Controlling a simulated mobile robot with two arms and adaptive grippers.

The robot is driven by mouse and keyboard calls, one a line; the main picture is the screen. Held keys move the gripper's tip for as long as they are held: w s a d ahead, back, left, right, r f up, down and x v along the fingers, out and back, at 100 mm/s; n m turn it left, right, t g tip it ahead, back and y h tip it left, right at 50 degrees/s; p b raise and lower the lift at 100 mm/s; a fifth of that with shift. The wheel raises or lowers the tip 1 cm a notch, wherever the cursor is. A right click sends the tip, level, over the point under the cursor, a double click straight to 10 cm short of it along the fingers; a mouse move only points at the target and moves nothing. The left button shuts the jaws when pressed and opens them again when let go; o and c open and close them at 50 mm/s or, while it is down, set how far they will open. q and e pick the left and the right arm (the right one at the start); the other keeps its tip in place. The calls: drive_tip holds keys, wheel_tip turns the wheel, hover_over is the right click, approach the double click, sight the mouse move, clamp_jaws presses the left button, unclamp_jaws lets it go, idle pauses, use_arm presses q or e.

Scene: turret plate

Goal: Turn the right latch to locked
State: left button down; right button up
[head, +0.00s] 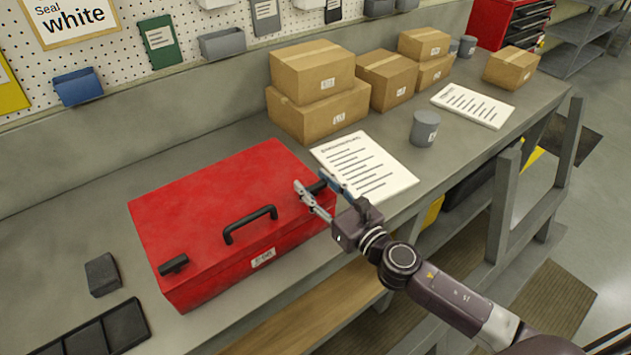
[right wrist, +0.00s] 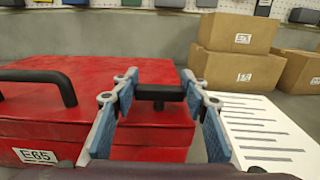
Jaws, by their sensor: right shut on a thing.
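A red toolbox (head: 215,215) stands on the workbench with its lid closed and a black carry handle (head: 250,225) on top. Its left latch (head: 173,265) is a black bar near the front left corner. The right latch (right wrist: 160,92) is a black bar at the box's right end, lying across between my fingers in the right wrist view. My right gripper (head: 319,192) is shut on the right latch; it also shows in the right wrist view (right wrist: 160,100). In the head view the fingers partly hide this latch. My left gripper is not in view.
Paper sheets (head: 365,168) lie right of the toolbox, with a grey cup (head: 424,128) beyond. Cardboard boxes (head: 318,110) are stacked behind. A dark block (head: 102,274) and a black tray (head: 100,333) are at the left. The bench between them and the toolbox is clear.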

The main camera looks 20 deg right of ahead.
drive_tip(key=shift+r, duration=0.15)
drive_tip(key=o, duration=1.2)
drive_tip(key=shift+c, duration=0.2)
drive_tip(key=shift+s, duration=0.1)
drive_tip(key=shift+s+d+f, duration=0.15)
drive_tip(key=shift+s+f, duration=0.05)
drive_tip(key=shift+s, duration=0.05)
drive_tip(key=v, duration=1.1)
drive_tip(key=shift+r, duration=0.2)
drive_tip(key=shift+s+d, duration=0.1)
